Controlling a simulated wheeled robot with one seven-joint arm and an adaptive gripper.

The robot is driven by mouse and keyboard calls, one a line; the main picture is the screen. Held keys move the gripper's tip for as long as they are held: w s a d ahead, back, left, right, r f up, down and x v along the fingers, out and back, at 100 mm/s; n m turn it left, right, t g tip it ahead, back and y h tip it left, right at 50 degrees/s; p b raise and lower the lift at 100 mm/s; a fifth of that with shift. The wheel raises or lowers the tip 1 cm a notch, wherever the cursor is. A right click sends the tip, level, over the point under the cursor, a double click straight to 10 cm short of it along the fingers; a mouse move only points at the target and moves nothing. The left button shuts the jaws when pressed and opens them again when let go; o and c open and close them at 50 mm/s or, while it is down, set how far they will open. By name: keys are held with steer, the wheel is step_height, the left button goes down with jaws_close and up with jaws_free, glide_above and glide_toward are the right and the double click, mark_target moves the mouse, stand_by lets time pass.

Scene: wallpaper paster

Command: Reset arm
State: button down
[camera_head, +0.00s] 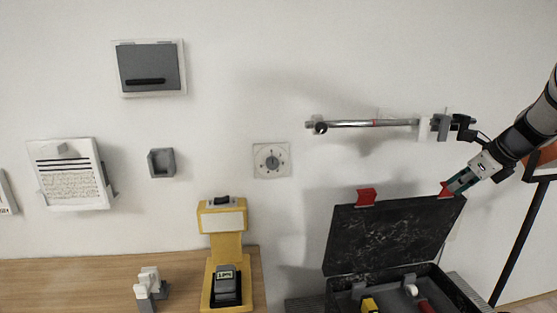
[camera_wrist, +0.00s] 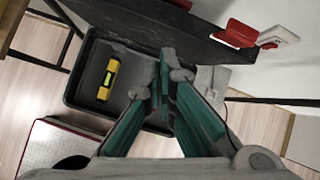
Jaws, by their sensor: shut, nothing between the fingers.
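My gripper (camera_head: 459,186) is at the right of the head view, at the end of my arm. It is beside the upper right corner of the toolbox's raised black lid (camera_head: 390,235), near a red latch. In the wrist view my gripper (camera_wrist: 164,62) shows its green fingers closed together with nothing between them. The open toolbox appears below the fingers in the wrist view, its dark tray rim (camera_wrist: 78,75) to the left. Whether the gripper touches the lid or latch cannot be told.
A yellow level (camera_wrist: 109,79) lies in the toolbox. A yellow device (camera_head: 228,245) stands on the wooden table (camera_head: 100,272). A metal rail (camera_head: 365,124) sticks out on the wall above the lid. A grey box (camera_head: 150,67), a dial (camera_head: 271,160) and a paper holder (camera_head: 68,175) are on the wall.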

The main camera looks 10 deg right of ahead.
steer(key=s+a+r+n+g, duration=0.1)
steer(key=s+a+r+n, duration=0.1)
steer(key=s+a+n, duration=0.45)
steer(key=s+a+r+n, duration=0.2)
steer(key=s+a+n, duration=0.15)
steer(key=a, duration=0.65)
steer(key=s+a+r+n+g, duration=0.1)
steer(key=s+a+r+n, duration=0.1)
steer(key=s+a+n, duration=0.35)
steer(key=s+a+f+n, duration=0.2)
steer(key=s+a+n, duration=0.3)
steer(key=s+n, duration=0.3)
steer(key=s+a+f+n+g+h, duration=0.1)
steer(key=s+a+f+n, duration=0.2)
steer(key=s+a+n, duration=0.2)
steer(key=s+n, duration=0.2)
steer(key=s, duration=0.2)
steer(key=shift+a+f+n, duration=0.3)
steer(key=shift+a+n, duration=0.05)
